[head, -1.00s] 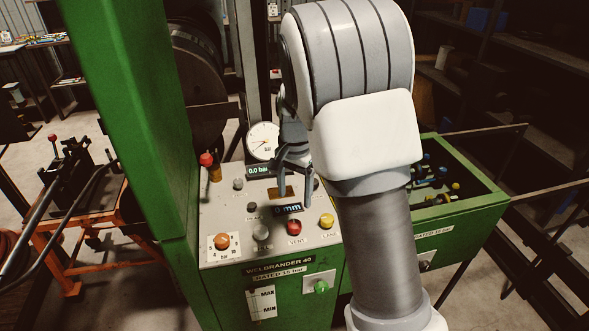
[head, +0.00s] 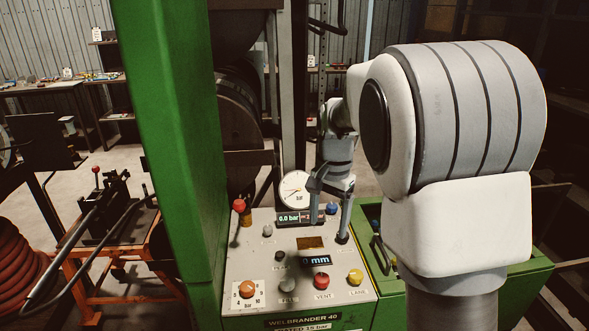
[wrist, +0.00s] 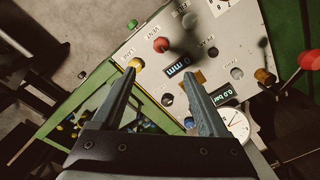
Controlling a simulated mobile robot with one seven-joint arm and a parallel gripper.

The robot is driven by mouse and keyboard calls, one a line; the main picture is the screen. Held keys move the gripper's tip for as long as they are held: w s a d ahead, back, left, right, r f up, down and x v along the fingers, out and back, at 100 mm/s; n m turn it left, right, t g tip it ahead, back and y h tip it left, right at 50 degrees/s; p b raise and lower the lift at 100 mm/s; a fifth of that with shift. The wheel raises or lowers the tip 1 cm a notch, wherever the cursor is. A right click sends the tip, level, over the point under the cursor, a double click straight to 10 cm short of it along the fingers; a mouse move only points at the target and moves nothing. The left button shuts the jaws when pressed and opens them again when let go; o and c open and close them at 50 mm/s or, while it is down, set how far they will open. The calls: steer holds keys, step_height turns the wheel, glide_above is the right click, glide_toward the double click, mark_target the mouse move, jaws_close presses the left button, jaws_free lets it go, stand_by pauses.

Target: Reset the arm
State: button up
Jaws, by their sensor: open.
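My gripper (head: 328,228) is open and empty, pointing down above the right back part of the grey control panel (head: 240,275). In the wrist view my gripper (wrist: 160,75) shows two dark fingers spread apart with nothing between them. The panel with its red vent button (wrist: 160,44) lies beyond the fingertips. The head view shows my bent arm at the right, hiding part of the green cabinet behind it. I cannot tell how far the fingertips are above the panel.
The panel carries a red-knobbed lever (head: 239,206), an orange knob (head: 247,289), a yellow knob (head: 356,276) and a round gauge (head: 295,189). A green column (head: 170,130) stands left of it. An orange stand (head: 125,258) is farther left.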

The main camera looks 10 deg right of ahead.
steer(key=s+r+n+t, duration=0.2)
steer(key=s+r+n, duration=0.1)
steer(key=s, duration=0.9)
steer(key=s+r+n+t, duration=0.3)
steer(key=s+r+n, duration=0.1)
steer(key=s, duration=0.8)
steer(key=shift+s+r+n, duration=0.15)
steer(key=shift+s+n, duration=0.05)
steer(key=shift+n, duration=0.7)
